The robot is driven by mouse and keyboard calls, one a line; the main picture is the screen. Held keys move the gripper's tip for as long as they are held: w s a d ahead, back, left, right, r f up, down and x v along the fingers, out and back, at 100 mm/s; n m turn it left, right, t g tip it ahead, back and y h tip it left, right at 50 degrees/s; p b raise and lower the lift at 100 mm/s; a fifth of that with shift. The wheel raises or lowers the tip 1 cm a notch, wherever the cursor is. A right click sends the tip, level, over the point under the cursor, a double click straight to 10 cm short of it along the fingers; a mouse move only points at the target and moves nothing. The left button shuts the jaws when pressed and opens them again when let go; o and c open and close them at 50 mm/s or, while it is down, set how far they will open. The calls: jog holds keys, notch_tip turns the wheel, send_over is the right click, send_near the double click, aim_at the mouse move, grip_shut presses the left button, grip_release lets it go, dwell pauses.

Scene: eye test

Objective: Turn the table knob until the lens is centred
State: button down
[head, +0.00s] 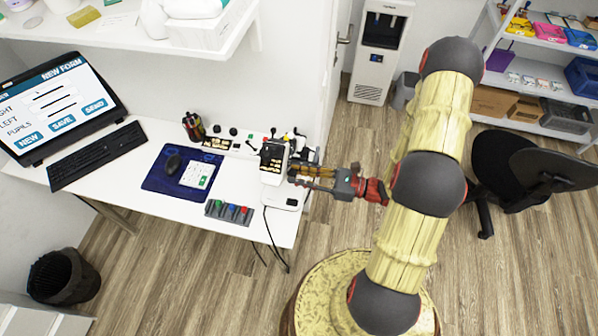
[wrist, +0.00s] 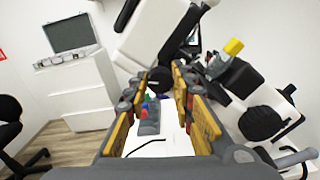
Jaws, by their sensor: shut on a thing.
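A white and black eye-test instrument (head: 275,160) stands at the right end of the white table (head: 240,180). My gripper (head: 293,175) reaches it from the right. In the wrist view a round black knob (wrist: 158,80) shows on the white instrument body (wrist: 152,38). My gripper's yellow-padded fingers (wrist: 160,85) lie on either side of this knob and are shut on it. Whether this is the table knob, and how far it is turned, I cannot tell. I cannot make out the lens or its centring in either view.
A tray with coloured knobs (head: 229,211) lies near the table's front edge. A blue mat (head: 160,182) with a mouse, a keyboard (head: 97,156) and a monitor (head: 60,108) are further left. Black cables (head: 268,240) hang off the front edge. A black chair (head: 515,170) stands right.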

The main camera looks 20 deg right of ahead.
jog(key=shift+m, duration=0.3)
jog(key=c, duration=1.6)
grip_release()
jog(key=shift+o, duration=0.5)
jog(key=shift+d, duration=0.1)
jog(key=v, duration=1.2)
